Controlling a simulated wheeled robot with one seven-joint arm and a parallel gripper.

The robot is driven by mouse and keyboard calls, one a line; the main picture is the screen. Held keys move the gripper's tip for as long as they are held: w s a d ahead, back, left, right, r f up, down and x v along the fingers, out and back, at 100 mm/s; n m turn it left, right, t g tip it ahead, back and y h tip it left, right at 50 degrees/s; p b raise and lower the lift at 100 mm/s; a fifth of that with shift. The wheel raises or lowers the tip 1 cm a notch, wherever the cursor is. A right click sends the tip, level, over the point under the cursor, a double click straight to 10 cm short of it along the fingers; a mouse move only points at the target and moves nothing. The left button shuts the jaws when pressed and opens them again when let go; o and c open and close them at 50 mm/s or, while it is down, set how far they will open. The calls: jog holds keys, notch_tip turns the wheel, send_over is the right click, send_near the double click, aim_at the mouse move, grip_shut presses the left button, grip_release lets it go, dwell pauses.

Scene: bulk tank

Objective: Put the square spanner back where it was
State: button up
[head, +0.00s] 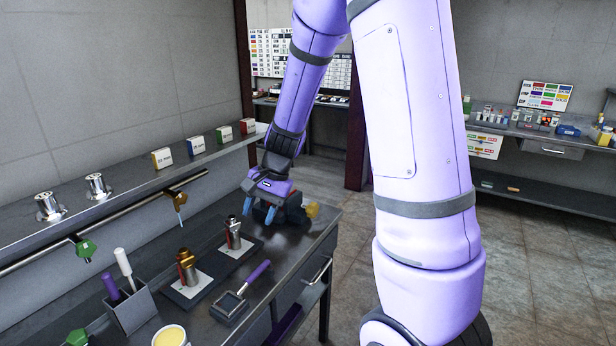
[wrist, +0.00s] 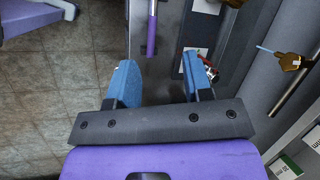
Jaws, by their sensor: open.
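No thing is clearly marked as the square spanner, and I cannot tell which one it is. A tool with a brown head and a thin pale shaft (head: 179,197) hangs at the wall rail; it also shows in the wrist view (wrist: 290,62). A green hexagonal-headed piece (head: 85,248) is at the rail further left. Another green piece (head: 76,338) shows at the bottom edge, partly cut off. My gripper (head: 260,211) is open over the bench's far end, near a silver fitting. In the wrist view nothing sits between its blue fingers (wrist: 157,70).
The steel bench (head: 325,222) holds a silver fitting (head: 233,236) and a brass-and-red fitting (head: 187,268) on pads, a purple-handled square-framed tool (head: 230,306), a holder (head: 131,310) and a yellow-filled cup (head: 170,337). Small boxes (head: 196,144) line the shelf. My arm covers the middle.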

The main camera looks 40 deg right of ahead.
jog(key=s+a+r+n+t+h, duration=0.1)
jog(key=s+r+n+t+h, duration=0.1)
jog(key=s+r+n, duration=0.3)
jog(key=s+a+r+n+t+h, duration=0.2)
jog(key=s+r+n, duration=0.3)
jog(key=s+r, duration=0.9)
jog(key=s, duration=0.3)
jog(key=shift+a+r, duration=0.15)
